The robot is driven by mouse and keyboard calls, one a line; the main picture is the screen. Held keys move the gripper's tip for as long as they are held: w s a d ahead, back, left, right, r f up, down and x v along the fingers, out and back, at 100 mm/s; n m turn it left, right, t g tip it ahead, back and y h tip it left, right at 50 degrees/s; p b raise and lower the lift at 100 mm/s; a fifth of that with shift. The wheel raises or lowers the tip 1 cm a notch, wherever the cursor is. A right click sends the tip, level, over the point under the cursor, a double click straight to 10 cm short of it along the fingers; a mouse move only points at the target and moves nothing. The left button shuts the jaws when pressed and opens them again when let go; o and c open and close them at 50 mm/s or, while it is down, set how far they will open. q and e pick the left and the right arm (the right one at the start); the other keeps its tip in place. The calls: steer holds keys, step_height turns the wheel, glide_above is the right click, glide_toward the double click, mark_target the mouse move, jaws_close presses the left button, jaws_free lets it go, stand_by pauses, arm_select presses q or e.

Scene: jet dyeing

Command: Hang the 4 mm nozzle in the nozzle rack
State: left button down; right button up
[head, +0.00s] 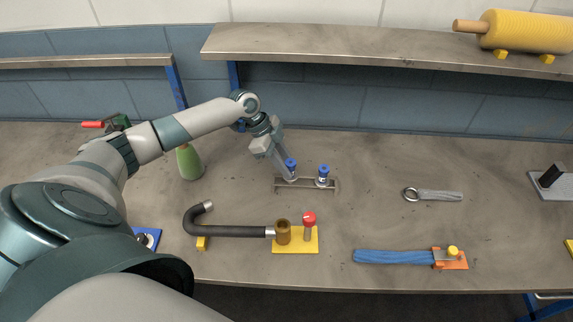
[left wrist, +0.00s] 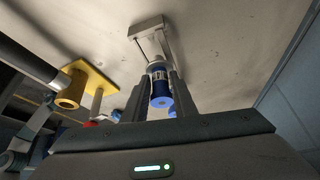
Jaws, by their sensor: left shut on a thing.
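The nozzle rack (head: 308,187) is a low grey metal stand in the middle of the bench. My left gripper (head: 287,170) is shut on a blue-topped nozzle (head: 291,162) at the rack's left end. The held nozzle is roughly upright, and I cannot tell whether it rests in the rack. In the left wrist view the blue nozzle (left wrist: 160,90) is between the fingers; its size marking is not readable. A second blue-topped nozzle (head: 323,170) stands at the rack's right end. My right gripper is not in view.
In front lie a black hose (head: 235,231) and a yellow plate (head: 296,247) with a brass cup and red knob. A green bottle (head: 189,163) stands left, a ringed grey strap (head: 435,195) lies right. A shelf (head: 380,48) overhangs the back.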

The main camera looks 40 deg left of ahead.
arm_select(q)
steer(key=shift+f+b, duration=0.55)
steer(key=shift+f, duration=0.4)
steer(key=c, duration=1.4)
jaws_free()
steer(key=shift+o, duration=0.2)
steer(key=shift+b+v, duration=0.35)
steer(key=shift+v, duration=0.4)
steer(key=b+v, duration=0.4)
steer(key=v, duration=1.2)
steer(key=shift+s+f, duration=0.1)
